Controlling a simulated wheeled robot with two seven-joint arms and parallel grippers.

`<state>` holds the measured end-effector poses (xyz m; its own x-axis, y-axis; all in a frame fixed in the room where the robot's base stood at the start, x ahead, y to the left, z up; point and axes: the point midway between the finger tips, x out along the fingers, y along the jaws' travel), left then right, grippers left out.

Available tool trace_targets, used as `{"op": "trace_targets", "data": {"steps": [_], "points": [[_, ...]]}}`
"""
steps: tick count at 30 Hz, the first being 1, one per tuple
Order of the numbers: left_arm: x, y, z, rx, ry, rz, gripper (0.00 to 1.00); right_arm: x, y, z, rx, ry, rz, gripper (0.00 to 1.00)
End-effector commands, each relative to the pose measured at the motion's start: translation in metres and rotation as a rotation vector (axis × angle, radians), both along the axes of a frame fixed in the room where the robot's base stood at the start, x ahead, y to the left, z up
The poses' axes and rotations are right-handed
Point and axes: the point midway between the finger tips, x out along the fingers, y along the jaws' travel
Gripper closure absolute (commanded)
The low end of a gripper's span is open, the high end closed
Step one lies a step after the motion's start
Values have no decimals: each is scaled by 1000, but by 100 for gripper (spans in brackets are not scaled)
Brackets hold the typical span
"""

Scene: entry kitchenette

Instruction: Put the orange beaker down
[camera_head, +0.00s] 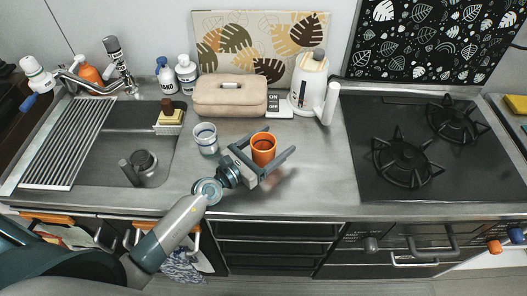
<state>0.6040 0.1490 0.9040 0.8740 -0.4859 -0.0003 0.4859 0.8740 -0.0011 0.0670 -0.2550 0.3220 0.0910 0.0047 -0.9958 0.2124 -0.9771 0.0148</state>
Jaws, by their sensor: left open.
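The orange beaker (263,150) is upright on the steel counter (330,185), as far as this one view shows. My left gripper (278,143) is open, with one finger on each side of the beaker. My right gripper is not in view.
Behind are a beige case (229,96) and a white kettle (308,84). The sink (120,150) lies left, the black hob (430,150) right. Counter between beaker and hob is clear.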

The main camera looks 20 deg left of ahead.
Motion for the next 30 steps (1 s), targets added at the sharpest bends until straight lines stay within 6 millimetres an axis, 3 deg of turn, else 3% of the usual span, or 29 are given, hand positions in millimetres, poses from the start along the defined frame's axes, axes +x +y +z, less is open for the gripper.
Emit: {"op": "trace_targets", "data": {"steps": [14, 21, 23, 30], "points": [[1, -1, 0, 1, 0, 0, 24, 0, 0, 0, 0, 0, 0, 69], [1, -1, 0, 1, 0, 0, 71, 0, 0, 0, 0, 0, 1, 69], [1, 0, 0, 1, 0, 0, 75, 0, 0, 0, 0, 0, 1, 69], [1, -1, 2, 0, -1, 0, 75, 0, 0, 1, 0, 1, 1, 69]]}}
